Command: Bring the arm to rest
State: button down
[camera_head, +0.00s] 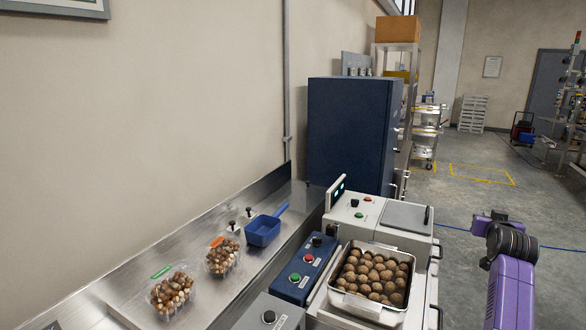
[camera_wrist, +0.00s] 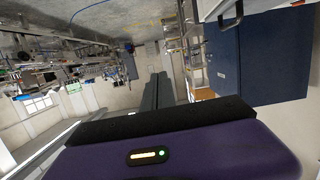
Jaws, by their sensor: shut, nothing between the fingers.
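My purple arm (camera_head: 512,290) shows at the lower right of the head view, out over the open floor and apart from the counter. Its black joint (camera_head: 510,243) is near the top of that part. The fingers of my gripper (camera_wrist: 158,78) show in the wrist view as two dark bars lying side by side. They are shut with nothing between them. The purple gripper housing with a small lit strip fills the bottom of that view. The gripper's fingers cannot be made out in the head view.
Two clear clamshell trays of brown produce (camera_head: 172,297) (camera_head: 222,260) and a blue scoop (camera_head: 263,231) stand on the steel counter (camera_head: 85,314). A metal pan of round brown items (camera_head: 365,311) sits on the machine. A dark blue cabinet (camera_head: 350,135) stands behind.

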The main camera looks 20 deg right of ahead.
jog(key=s+a+r+t+h, duration=0.1)
jog(key=a+r+t+h, duration=0.15)
jog(key=r, duration=0.35)
jog(key=s+a+f+n+t+y, duration=0.2)
jog(key=s+a+f, duration=0.2)
jog(key=a, duration=0.8)
jog(key=s+a+f+n+t+y, duration=0.25)
jog(key=a+f, duration=0.25)
jog(key=a, duration=0.6)
jog(key=s+a+f+n+t+y, duration=0.15)
jog(key=s+a+f, duration=0.3)
jog(key=a, duration=0.75)
jog(key=s+a+f+n+g+y, duration=0.1)
jog(key=s+a+y, duration=0.3)
jog(key=s+a, duration=0.7)
jog(key=s+a+f+n+g+y, duration=0.2)
jog(key=s+a+f+n+y, duration=0.1)
jog(key=s+a, duration=0.8)
jog(key=s+y, duration=0.1)
jog(key=s, duration=0.2)
jog(key=shift+a+f+y, duration=0.15)
jog(key=shift+a+y, duration=0.2)
